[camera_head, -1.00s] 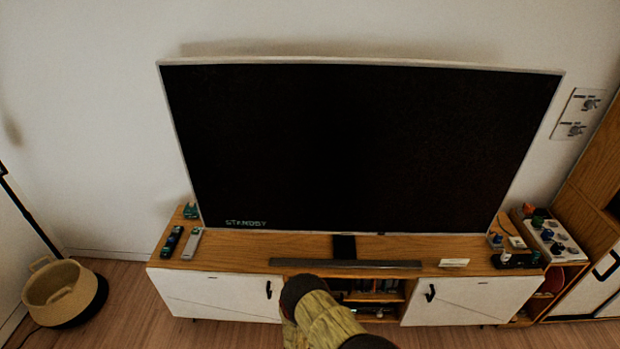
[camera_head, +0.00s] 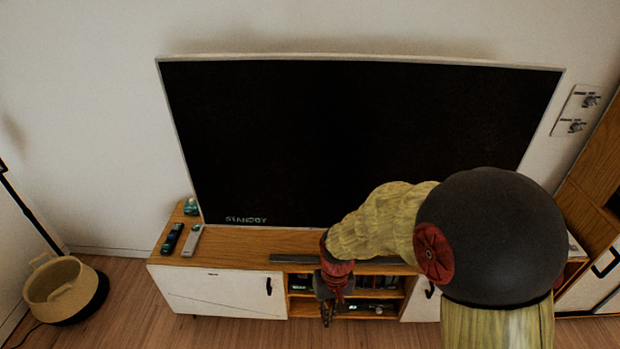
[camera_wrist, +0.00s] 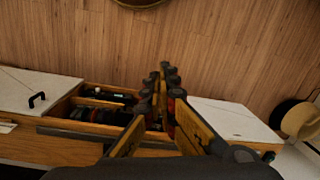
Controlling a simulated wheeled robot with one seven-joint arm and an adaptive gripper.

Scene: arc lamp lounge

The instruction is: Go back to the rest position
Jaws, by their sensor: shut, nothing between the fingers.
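My gripper (camera_head: 327,312) hangs pointing down in front of the open middle shelves of the TV cabinet in the head view. Its fingers are shut with nothing between them. In the wrist view the closed fingers (camera_wrist: 165,88) reach up the middle of the picture, over the cabinet front and the wooden floor. My arm bends across the right half of the head view and hides the right part of the cabinet top and much of the right door.
The wooden cabinet (camera_head: 255,243) carries a large TV (camera_head: 340,140) reading STANDBY, a soundbar (camera_head: 290,259), a dark remote (camera_head: 172,239) and a grey remote (camera_head: 191,240). A woven basket (camera_head: 62,290) stands on the floor at left. Floor between basket and cabinet is clear.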

